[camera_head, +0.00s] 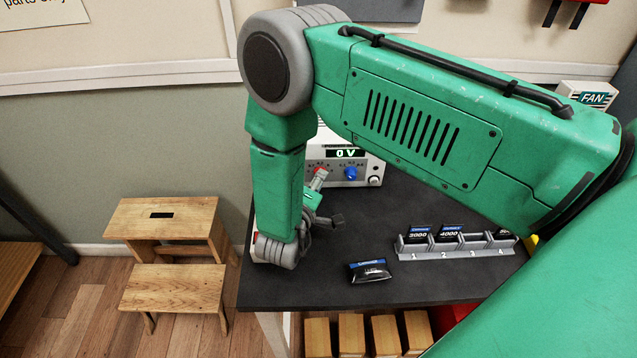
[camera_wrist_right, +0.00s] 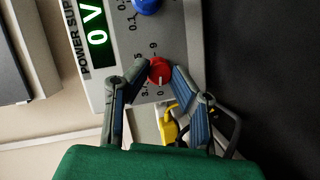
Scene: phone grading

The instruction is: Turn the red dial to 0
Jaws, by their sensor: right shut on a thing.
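The red dial (camera_head: 319,171) is on the front panel of the white power supply (camera_head: 368,163), left of a blue dial (camera_head: 351,174). The supply's display (camera_head: 346,154) reads 0 V. In the right wrist view the red dial (camera_wrist_right: 158,70) sits between my right gripper's fingertips (camera_wrist_right: 160,76), one on each side, and the gripper is shut on it. A pale mark on the dial faces the gripper side, near a printed label that looks like 0. Small scale digits are partly hidden by the fingers. My left gripper is not in view.
A dark pouch-like item (camera_head: 370,271) lies on the black table (camera_head: 300,288). A grey rack (camera_head: 455,246) with numbered slots holds several phone-like cards at the right. A yellow plug (camera_wrist_right: 168,126) shows below the dial. A wooden step stool (camera_head: 178,285) stands left of the table.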

